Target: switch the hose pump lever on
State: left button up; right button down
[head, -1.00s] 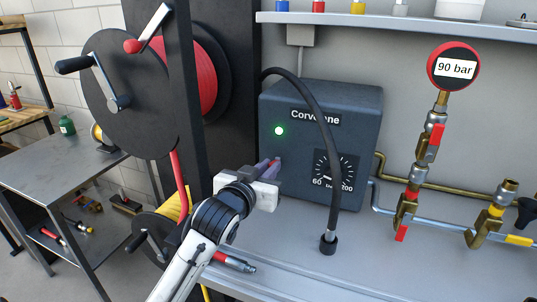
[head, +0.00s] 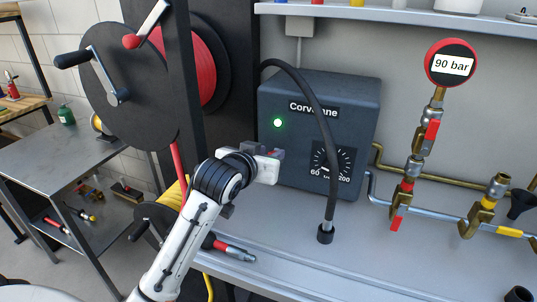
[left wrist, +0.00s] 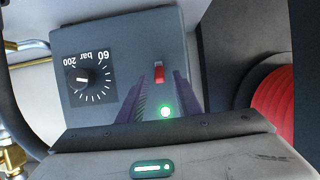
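The hose pump is a dark blue-grey box (head: 352,102) labelled "Corvane" on the bench, with a lit green lamp (head: 278,123) and a pressure dial (head: 331,162). Its small red lever (left wrist: 159,73) shows in the left wrist view, where the picture is upside down. My left gripper (head: 279,153) is in front of the box, below the lamp, and hides the lever in the head view. In the left wrist view its two fingers (left wrist: 162,92) are apart, one to each side of the lever. I cannot tell whether they touch it. My right gripper is not in view.
A black hose (head: 318,105) arches down in front of the box. A gauge (head: 452,64) reading 90 bar and brass valves (head: 408,190) stand on the right. A reel with a crank (head: 118,95) and red hose is on the left. The bench front (head: 285,255) is mostly clear.

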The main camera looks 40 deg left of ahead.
pick_arm(q)
jog(key=shift+s, duration=0.1)
jog(key=v, duration=1)
dwell(0.4)
